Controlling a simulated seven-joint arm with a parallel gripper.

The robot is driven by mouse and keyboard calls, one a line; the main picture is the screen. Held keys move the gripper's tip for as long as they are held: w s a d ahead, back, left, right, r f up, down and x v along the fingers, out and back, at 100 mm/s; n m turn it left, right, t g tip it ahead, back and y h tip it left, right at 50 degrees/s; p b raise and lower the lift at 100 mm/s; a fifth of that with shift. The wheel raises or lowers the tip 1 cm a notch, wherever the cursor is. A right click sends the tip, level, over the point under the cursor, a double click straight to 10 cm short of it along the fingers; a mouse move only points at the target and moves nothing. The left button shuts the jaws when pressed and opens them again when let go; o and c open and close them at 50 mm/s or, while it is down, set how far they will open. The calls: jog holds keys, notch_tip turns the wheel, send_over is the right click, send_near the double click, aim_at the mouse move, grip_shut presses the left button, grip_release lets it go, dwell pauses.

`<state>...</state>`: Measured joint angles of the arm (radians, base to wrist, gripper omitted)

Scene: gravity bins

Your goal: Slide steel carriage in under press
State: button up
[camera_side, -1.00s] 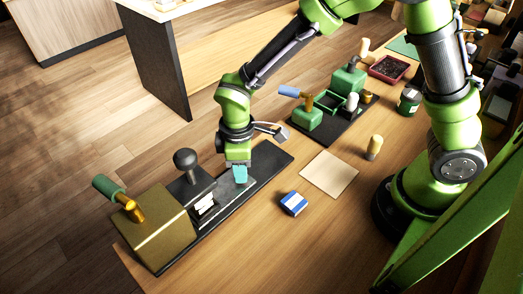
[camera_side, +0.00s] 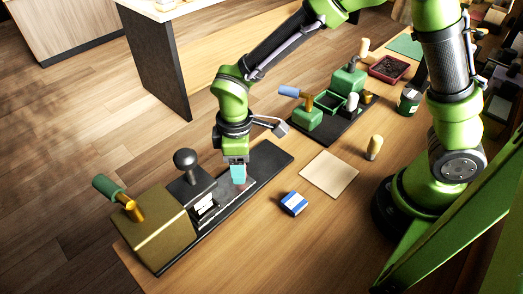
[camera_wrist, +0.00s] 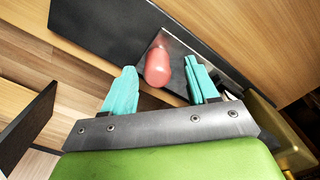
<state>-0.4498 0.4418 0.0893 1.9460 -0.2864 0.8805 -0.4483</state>
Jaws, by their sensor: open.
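The press is a gold box (camera_side: 155,228) with a green-handled lever (camera_side: 112,190) at the near left end of a long dark base (camera_side: 268,160). A dark block with a black ball knob (camera_side: 185,158) stands beside it. The grey steel carriage (camera_side: 228,192) lies on the base, to the right of the press and outside it. A pinkish rounded knob (camera_wrist: 158,66) stands over the steel plate (camera_wrist: 183,50) in the wrist view. My gripper (camera_side: 238,176) is low over the carriage, its teal fingers open on either side of the knob. In the side view the gripper hides the knob.
A green fixture (camera_side: 308,118) on a dark board stands behind, near a red tray (camera_side: 389,68). The table between is clear.

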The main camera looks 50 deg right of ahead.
notch_tip(320, 180, up, 15)
dwell(0.3)
jog(key=s+d+r+m+t+y, duration=0.1)
jog(key=s+d+r+m+t, duration=0.1)
jog(key=s+d+m, duration=0.3)
jog(key=s+d+r+m+t+y, duration=0.1)
jog(key=s+d+r+m+t, duration=0.1)
jog(key=s+d+m+t, duration=0.3)
jog(key=d+m, duration=0.3)
jog(key=d, duration=0.3)
jog(key=shift+d+r, duration=0.15)
jog(key=shift+r, duration=0.2)
